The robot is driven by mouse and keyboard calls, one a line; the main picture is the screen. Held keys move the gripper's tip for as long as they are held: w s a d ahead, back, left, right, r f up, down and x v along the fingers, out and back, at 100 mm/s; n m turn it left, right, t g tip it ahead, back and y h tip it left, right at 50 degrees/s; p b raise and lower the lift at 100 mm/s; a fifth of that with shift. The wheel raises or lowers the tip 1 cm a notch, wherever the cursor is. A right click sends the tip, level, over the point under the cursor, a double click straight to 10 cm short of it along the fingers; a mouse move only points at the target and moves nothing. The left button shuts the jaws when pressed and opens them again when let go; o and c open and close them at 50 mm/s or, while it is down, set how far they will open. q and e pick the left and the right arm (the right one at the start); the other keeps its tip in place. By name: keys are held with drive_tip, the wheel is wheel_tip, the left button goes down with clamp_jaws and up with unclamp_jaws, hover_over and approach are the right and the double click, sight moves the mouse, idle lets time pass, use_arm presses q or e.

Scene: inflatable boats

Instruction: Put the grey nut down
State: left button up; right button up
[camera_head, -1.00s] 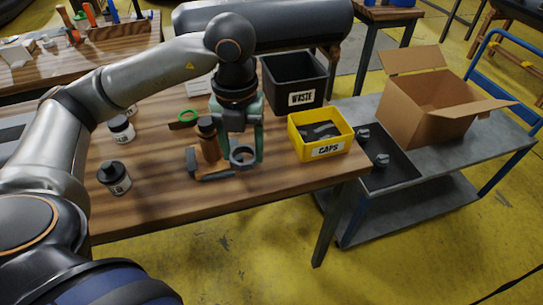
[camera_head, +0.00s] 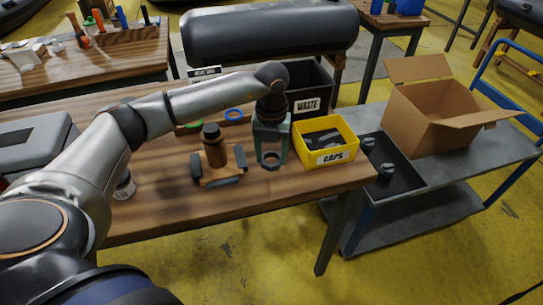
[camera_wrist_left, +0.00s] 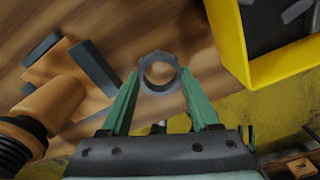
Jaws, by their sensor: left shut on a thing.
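The grey nut (camera_head: 271,161) is a ring with small lugs. My left gripper (camera_head: 271,157) points down and is shut on it, between the wooden fixture and the yellow caps bin. In the left wrist view the nut (camera_wrist_left: 143,80) sits between the tips of the green fingers (camera_wrist_left: 158,88), its hole facing the camera. It is at or just above the wooden table (camera_head: 150,212); I cannot tell whether it touches. My right gripper is not in view.
The wooden fixture (camera_head: 216,181) with dark jaws and a brown upright part stands left of the nut. The yellow caps bin (camera_head: 352,151) is close on the right. A black waste bin (camera_head: 314,78) stands behind. A blue ring (camera_head: 234,114) lies behind the fixture.

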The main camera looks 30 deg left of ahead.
use_arm(q)
drive_tip(key=shift+f, duration=0.5)
drive_tip(key=shift+f, duration=0.3)
drive_tip(key=o, duration=1.3)
